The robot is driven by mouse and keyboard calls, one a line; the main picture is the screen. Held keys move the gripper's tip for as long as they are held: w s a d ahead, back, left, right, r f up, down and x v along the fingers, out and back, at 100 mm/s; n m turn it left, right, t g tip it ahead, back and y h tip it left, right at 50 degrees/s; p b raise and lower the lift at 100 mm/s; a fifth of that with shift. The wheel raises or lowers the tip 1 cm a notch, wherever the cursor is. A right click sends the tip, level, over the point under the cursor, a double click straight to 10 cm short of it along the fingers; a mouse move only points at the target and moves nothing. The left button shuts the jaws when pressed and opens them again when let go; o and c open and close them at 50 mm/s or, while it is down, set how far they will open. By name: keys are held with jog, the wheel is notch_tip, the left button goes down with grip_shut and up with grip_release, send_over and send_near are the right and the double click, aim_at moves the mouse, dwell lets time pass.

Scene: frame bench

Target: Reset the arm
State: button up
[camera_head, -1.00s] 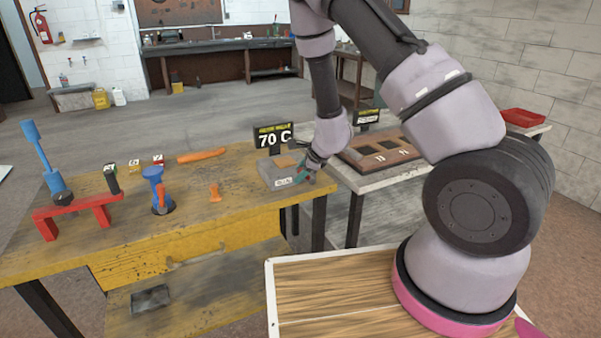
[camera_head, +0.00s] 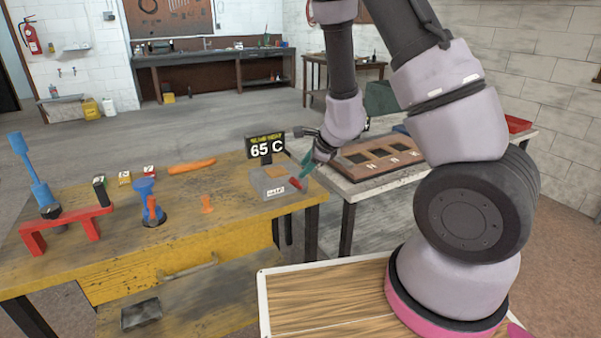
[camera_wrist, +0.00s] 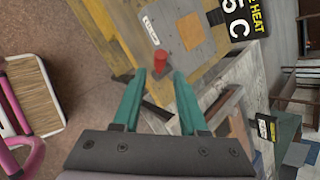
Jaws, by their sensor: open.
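My gripper (camera_wrist: 160,95) is open in the wrist view, its two teal fingers apart with nothing between them. A red knob or piece (camera_wrist: 161,64) is seen beyond the fingertips, by the grey block. In the head view my gripper (camera_head: 303,163) is beside the right end of the grey block (camera_head: 270,188) on the yellow bench. The red piece (camera_head: 296,184) shows there just below the fingers. A black sign (camera_head: 265,149) reading 65 C stands behind the block.
The yellow bench (camera_head: 110,252) holds a red stand (camera_head: 65,226), a blue tool (camera_head: 30,165), an orange handle (camera_head: 192,166) and several small numbered blocks. A pale table (camera_head: 365,196) with a brown slotted board (camera_head: 378,156) stands to the right. Open floor lies behind the bench.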

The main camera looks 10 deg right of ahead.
jog(key=shift+r, duration=0.15)
jog(key=s+a+r+n+g+y, duration=0.1)
jog(key=s+r+n+y, duration=0.15)
jog(key=r, duration=0.45)
jog(key=s+a+r+n+y, duration=0.1)
jog(key=s+r+n, duration=0.2)
jog(key=r, duration=0.5)
jog(key=s+a+r+n+g+y, duration=0.1)
jog(key=s+a+r+n+y, duration=0.15)
jog(key=r, duration=0.45)
jog(key=s+d+r+n+t+h, duration=0.2)
jog(key=s+d+r+n+h, duration=0.5)
jog(key=s+d+r, duration=0.3)
jog(key=s+d+n, duration=0.1)
jog(key=s+d, duration=0.2)
jog(key=shift+s+d+h, duration=0.2)
jog(key=shift+s+h, duration=0.1)
jog(key=shift+s, duration=0.05)
